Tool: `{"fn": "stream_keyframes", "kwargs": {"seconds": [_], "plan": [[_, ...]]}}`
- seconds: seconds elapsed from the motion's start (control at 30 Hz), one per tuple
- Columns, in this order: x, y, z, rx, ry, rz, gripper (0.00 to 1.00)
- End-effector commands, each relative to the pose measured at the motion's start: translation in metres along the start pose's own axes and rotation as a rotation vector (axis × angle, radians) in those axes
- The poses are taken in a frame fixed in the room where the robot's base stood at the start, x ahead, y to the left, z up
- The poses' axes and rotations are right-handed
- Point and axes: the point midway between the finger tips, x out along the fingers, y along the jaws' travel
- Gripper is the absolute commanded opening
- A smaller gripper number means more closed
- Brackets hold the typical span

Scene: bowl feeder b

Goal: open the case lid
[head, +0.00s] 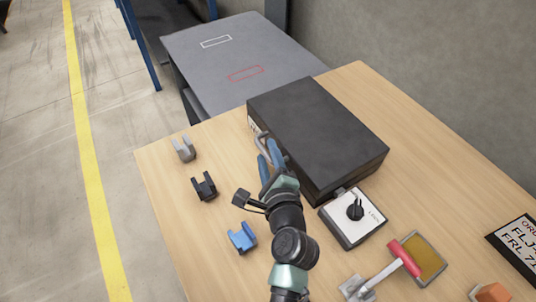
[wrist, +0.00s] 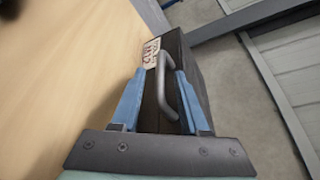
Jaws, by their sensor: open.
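The case is a black box (head: 315,125) on the wooden table in the head view, with its lid down. It also shows in the wrist view (wrist: 181,62). A grey bar handle (wrist: 162,85) is on its front side, beside a small printed label (wrist: 151,52). My gripper (head: 266,150) is at that side of the case, with blue fingers. In the wrist view my gripper (wrist: 157,88) is open, with one finger on each side of the handle. I cannot tell whether a finger touches it.
A grey fork-shaped block (head: 184,149), a black one (head: 204,187) and a blue one (head: 242,237) stand left of my arm. A switch box with a black knob (head: 354,213) is close to the case's near end. A grey table (head: 245,50) is behind.

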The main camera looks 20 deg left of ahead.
Motion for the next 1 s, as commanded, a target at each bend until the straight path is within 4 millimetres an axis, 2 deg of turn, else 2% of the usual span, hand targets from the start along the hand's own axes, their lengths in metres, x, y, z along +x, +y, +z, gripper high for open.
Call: {"fn": "stream_keyframes", "kwargs": {"seconds": [0.07, 0.3, 0.33, 1.0], "plan": [[-0.0002, -0.0001, 0.0000, 0.000, 0.000, 0.000, 0.45], [-0.0005, 0.0000, -0.0001, 0.000, 0.000, 0.000, 0.02], [-0.0005, 0.0000, -0.0001, 0.000, 0.000, 0.000, 0.00], [-0.0007, 0.0013, -0.0006, 0.002, 0.001, 0.002, 0.00]]}}
